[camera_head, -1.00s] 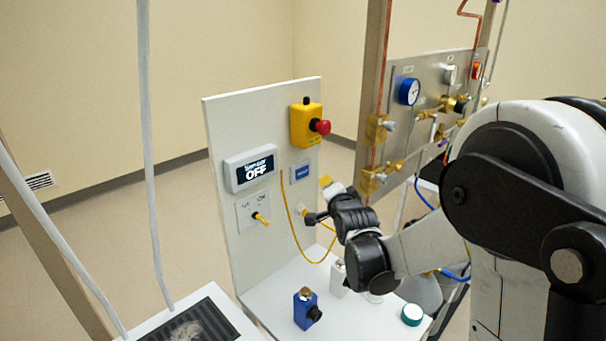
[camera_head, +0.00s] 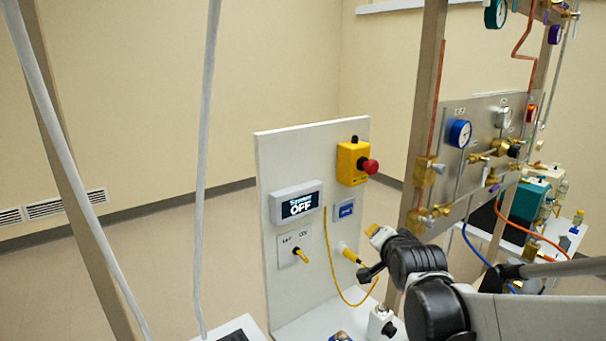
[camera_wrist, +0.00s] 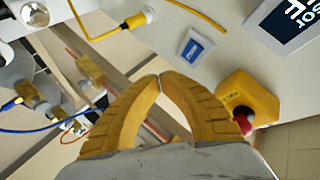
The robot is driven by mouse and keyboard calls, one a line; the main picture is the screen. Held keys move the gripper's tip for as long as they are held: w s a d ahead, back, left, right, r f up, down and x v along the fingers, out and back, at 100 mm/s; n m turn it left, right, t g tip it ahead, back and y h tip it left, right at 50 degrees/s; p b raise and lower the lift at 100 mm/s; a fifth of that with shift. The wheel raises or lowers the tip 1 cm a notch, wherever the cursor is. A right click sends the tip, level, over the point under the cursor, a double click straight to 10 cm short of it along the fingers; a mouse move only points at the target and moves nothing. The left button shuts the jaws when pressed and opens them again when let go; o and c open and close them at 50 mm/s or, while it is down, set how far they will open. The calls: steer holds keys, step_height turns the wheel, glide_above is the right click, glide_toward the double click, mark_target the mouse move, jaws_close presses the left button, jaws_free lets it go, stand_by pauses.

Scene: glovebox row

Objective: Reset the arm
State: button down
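My gripper (camera_head: 377,236) is beside the white upright panel (camera_head: 268,225), in front of its lower right part. In the wrist view my gripper (camera_wrist: 160,76) shows two yellow fingers with their tips together and nothing between them. My dark wrist and pale arm links reach in from the lower right of the head view. The gripper appears apart from the panel, though its exact distance is hard to tell.
The panel carries a display reading OFF (camera_head: 298,205), a yellow box with a red button (camera_head: 369,166), a yellow-tipped switch (camera_head: 301,256) and a yellow cable (camera_head: 343,295). A gauge panel (camera_head: 480,125) with brass fittings stands right. Open floor (camera_head: 225,240) lies left.

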steer(key=s+f+n+g, duration=0.2)
steer(key=s+n, duration=0.1)
steer(key=s, duration=0.6)
steer(key=s+a+f+n+g+b, duration=0.1)
steer(key=s+f+n+g, duration=0.1)
steer(key=s, duration=0.8)
steer(key=s+f+n+g, duration=0.2)
steer(key=s+f+n, duration=0.1)
steer(key=s, duration=0.7)
steer(key=shift+a+n, duration=0.2)
steer(key=shift+n, duration=0.4)
